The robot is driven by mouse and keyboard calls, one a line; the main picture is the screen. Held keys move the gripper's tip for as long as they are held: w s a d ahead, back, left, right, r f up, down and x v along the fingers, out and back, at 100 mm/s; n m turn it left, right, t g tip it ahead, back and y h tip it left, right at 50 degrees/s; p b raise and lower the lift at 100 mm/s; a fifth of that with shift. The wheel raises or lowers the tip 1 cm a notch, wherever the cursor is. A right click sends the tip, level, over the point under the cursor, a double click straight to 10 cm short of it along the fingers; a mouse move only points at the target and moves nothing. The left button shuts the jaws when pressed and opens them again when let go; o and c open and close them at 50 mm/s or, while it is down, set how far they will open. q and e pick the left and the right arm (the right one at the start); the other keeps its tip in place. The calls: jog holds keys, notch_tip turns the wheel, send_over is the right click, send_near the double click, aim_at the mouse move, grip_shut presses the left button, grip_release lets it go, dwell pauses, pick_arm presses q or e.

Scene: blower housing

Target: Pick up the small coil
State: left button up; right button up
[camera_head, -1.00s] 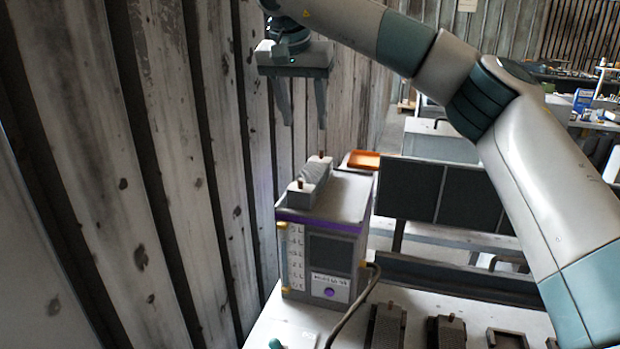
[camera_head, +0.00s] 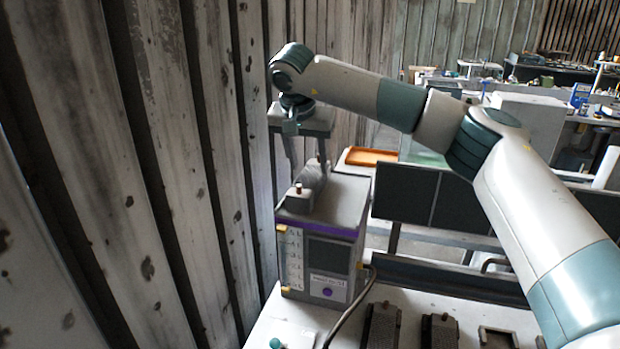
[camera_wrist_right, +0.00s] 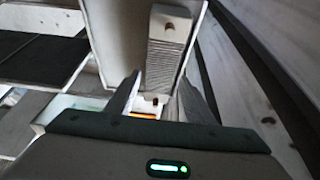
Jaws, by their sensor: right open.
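The small coil (camera_head: 305,194), a grey ribbed block with copper-coloured pins, lies on top of a grey box-shaped unit (camera_head: 345,205) with a purple stripe. My right gripper (camera_head: 308,167) is open, pointing down at the coil's far end, with its fingers partly overlapping the coil in the head view. In the wrist view the coil (camera_wrist_right: 168,52) runs up the picture from between the open fingers (camera_wrist_right: 160,82). Whether the fingers touch it cannot be told. My left gripper is not in view.
A plank wall (camera_head: 150,180) stands close on the left of the unit. An orange tray (camera_head: 371,156) lies behind it. Dark blocks (camera_head: 383,325) sit on the white table in front, with a cable (camera_head: 352,308) beside the unit. Dark panels (camera_head: 435,198) stand at right.

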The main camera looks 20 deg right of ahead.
aim_at(310, 176)
jog(key=shift+w+d+f, duration=0.1)
jog(key=shift+f, duration=0.3)
jog(key=shift+w+f+p, duration=0.1)
jog(key=shift+f+p, duration=0.2)
jog(key=shift+p, duration=0.25)
jog(key=p+x, duration=0.2)
jog(key=x, duration=0.1)
jog(key=shift+f, duration=0.35)
jog(key=shift+w+d+f+p, duration=0.1)
jog(key=shift+w+f+p, duration=0.05)
jog(key=shift+f+p, duration=0.2)
